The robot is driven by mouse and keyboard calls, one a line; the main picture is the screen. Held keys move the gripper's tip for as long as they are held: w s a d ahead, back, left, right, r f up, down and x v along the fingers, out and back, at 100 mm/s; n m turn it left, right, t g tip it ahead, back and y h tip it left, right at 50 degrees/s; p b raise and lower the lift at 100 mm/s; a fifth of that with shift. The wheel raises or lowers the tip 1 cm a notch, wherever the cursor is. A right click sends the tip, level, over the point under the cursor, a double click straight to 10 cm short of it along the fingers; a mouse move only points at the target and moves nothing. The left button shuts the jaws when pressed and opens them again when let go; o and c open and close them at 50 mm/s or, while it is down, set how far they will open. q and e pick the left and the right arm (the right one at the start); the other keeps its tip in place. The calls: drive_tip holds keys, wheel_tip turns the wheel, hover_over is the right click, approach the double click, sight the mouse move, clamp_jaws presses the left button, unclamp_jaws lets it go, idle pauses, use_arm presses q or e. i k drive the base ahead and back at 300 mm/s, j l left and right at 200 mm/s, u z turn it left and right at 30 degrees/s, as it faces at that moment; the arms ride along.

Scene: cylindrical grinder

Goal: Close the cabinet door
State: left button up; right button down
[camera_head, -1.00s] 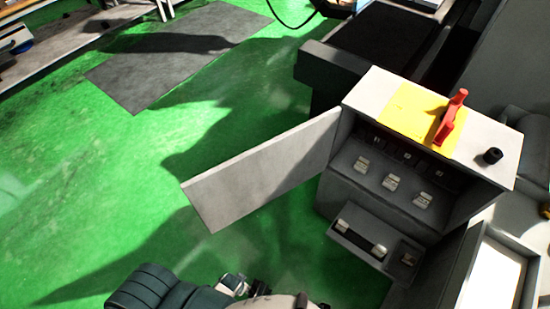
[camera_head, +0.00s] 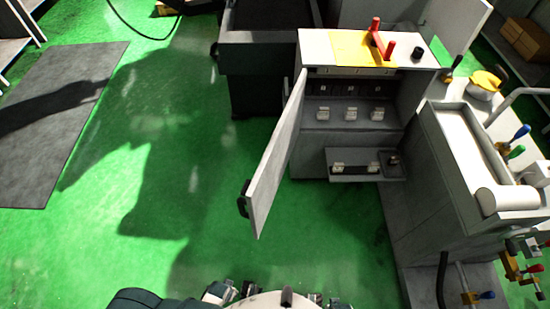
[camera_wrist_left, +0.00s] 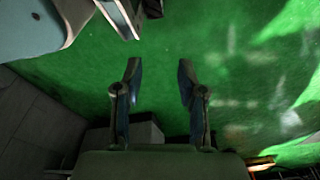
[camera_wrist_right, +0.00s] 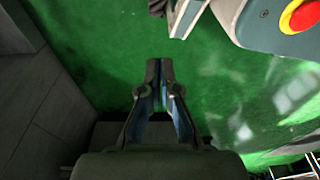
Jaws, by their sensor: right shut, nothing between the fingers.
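The grey cabinet (camera_head: 415,95) stands right of centre in the head view, its front open on inner shelves with small fittings. Its door (camera_head: 277,150) hangs open from the left side of the front and reaches toward me. A dark handle (camera_head: 243,200) sits on the door's outer face near the free edge. My left gripper (camera_wrist_left: 159,68) is open and empty, with green floor beyond its fingers. My right gripper (camera_wrist_right: 160,66) is shut and empty, also over green floor. Neither gripper touches the door. The cabinet and door are not clearly identifiable in the wrist views.
A red switch (camera_head: 381,40) rises from the cabinet's yellow top patch. A machine with coloured levers (camera_head: 480,170) fills the right side. Green floor (camera_head: 140,170) lies clear left of the door, with a dark mat (camera_head: 60,130) farther left.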

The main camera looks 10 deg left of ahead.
sight(260, 195)
drive_tip(key=j+z, duration=0.45)
drive_tip(key=j, duration=0.3)
drive_tip(key=j+z, duration=0.45)
drive_tip(key=j, duration=0.3)
drive_tip(key=i+j+z, duration=0.1)
drive_tip(key=j, duration=0.2)
drive_tip(key=i+j+z, duration=0.1)
drive_tip(key=j, duration=0.2)
drive_tip(key=i+j, duration=0.15)
drive_tip(key=j, duration=0.15)
drive_tip(key=z, duration=0.05)
